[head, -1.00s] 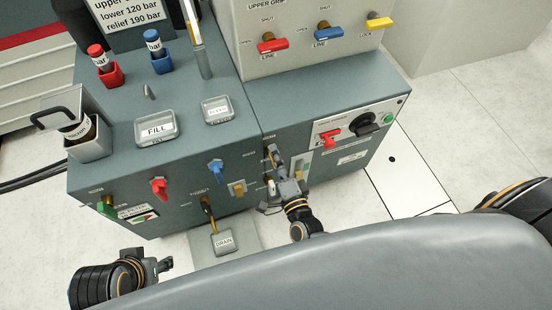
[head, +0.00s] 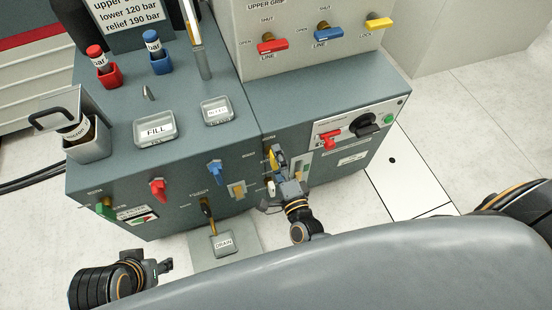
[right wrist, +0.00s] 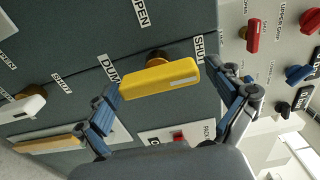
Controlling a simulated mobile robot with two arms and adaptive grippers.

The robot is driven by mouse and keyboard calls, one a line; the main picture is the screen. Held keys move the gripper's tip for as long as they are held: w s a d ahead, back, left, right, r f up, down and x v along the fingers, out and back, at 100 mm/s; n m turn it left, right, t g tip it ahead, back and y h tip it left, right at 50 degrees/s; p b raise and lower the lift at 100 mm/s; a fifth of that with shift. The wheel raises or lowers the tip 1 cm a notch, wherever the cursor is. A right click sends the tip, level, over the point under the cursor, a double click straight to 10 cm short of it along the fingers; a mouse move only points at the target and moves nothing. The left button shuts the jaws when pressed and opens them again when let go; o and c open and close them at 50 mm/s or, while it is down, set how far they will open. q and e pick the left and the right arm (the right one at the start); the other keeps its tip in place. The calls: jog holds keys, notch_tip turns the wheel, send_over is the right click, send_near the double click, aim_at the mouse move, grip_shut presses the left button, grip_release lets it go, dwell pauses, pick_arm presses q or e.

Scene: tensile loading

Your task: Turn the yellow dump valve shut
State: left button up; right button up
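The yellow dump valve handle (right wrist: 160,78) is a flat bar on a dark stem, on the dark green panel in the right wrist view. Its right end lies close to the SHUT label (right wrist: 199,48); the OPEN label (right wrist: 141,13) is above. My right gripper (right wrist: 165,92) is open, with a blue-grey finger near each end of the bar; I cannot tell whether either touches. In the head view the handle (head: 272,158) shows partly beside my right gripper (head: 279,165). My left gripper (head: 165,266) is at the lower left, away from the panel; its opening is unclear.
A white handle (right wrist: 22,108) is left of the yellow one, with a tan bar (right wrist: 48,144) below it. Red (head: 157,188) and blue (head: 215,170) valves sit on the front panel. The drain tray (head: 223,243) is below. Floor is clear on the right.

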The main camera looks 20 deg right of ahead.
jog(key=shift+s, duration=0.1)
jog(key=s, duration=1.2)
jog(key=shift+d, duration=0.2)
jog(key=shift+w+a, duration=0.1)
jog(key=shift+w, duration=0.05)
